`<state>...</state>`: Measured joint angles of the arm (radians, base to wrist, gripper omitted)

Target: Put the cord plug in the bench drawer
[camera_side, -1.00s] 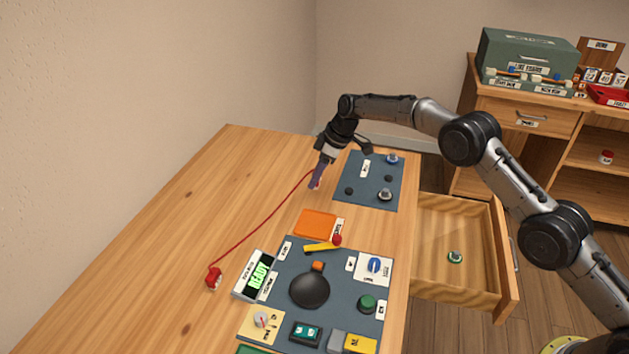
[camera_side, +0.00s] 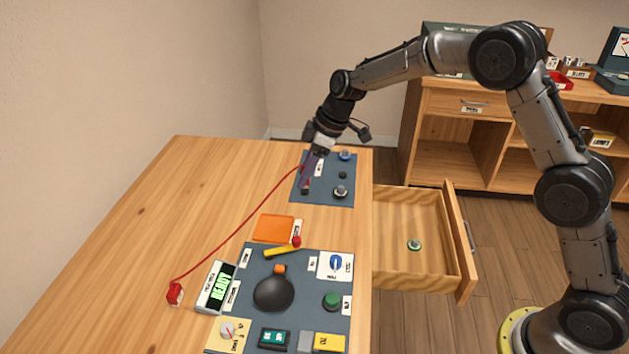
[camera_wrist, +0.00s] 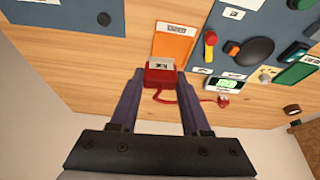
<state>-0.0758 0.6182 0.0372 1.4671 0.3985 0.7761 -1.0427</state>
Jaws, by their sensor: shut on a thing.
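The red cord plug (camera_wrist: 160,74), a small red block with a pale labelled face, is between the fingertips of my gripper (camera_wrist: 160,80) in the wrist view. In the side view my gripper (camera_side: 306,186) points down over the blue-grey mat at the far end of the bench, and its fingers mostly hide the plug. A red cord (camera_side: 240,228) runs from it to a red end piece (camera_side: 175,293) on the bench at the near left. The bench drawer (camera_side: 465,240) stands open at the bench's right side, below the top.
A green-rimmed knob (camera_side: 414,245) lies in the drawer; the rest of its floor is clear. The far mat (camera_side: 318,196) carries several knobs. An orange pad (camera_side: 273,228) and a control panel (camera_side: 305,290) lie nearer. A shelf unit (camera_side: 440,127) stands behind.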

